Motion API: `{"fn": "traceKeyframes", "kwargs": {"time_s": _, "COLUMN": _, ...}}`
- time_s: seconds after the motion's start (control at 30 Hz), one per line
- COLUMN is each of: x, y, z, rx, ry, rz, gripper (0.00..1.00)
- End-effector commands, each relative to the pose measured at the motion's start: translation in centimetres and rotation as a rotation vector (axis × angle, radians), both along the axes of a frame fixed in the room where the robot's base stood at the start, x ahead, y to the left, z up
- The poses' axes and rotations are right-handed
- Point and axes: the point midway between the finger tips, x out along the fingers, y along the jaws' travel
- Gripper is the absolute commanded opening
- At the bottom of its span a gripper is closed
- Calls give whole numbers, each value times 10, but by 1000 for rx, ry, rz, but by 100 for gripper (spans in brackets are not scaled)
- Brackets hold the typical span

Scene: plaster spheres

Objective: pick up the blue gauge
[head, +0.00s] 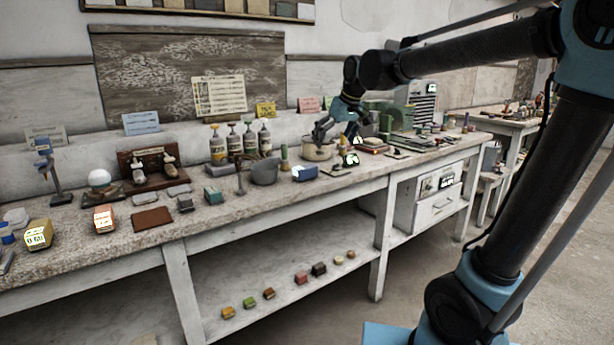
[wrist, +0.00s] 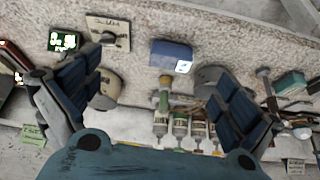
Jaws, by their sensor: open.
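The blue gauge (head: 306,174) is a small blue box with a lit white display, near the front edge of the long workbench in the head view. In the wrist view the blue gauge (wrist: 171,54) lies at upper centre, in the gap between the fingers and beyond them. My gripper (head: 336,132) is above the bench, up and to the right of the gauge, over a cream pot. In the wrist view my gripper (wrist: 152,78) has its two dark padded fingers spread wide with nothing between them. It is apart from the gauge.
The cream pot (head: 318,151) stands just behind the gauge and a grey bowl (head: 264,171) to its left. A dark gauge with a green display (head: 351,159) is to its right. Several bottles (head: 235,143) stand behind. The bench front (head: 250,215) below the gauge is clear.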

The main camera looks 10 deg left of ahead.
Motion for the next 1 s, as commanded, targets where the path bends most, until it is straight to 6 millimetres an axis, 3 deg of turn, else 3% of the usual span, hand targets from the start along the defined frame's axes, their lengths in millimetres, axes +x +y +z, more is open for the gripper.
{"fn": "traceKeyframes", "kwargs": {"time_s": 0.03, "x": 2, "y": 17, "z": 4, "rx": 5, "ry": -6, "rz": 23, "gripper": 98}}
{"fn": "traceKeyframes", "kwargs": {"time_s": 0.1, "x": 5, "y": 31, "z": 8, "rx": 11, "ry": -13, "rz": 43, "gripper": 98}}
{"fn": "traceKeyframes", "kwargs": {"time_s": 0.3, "x": 10, "y": 51, "z": 6, "rx": 17, "ry": -20, "rz": 66, "gripper": 98}}
{"fn": "traceKeyframes", "kwargs": {"time_s": 1.0, "x": 44, "y": 91, "z": -88, "rx": 17, "ry": -21, "rz": 65, "gripper": 98}}
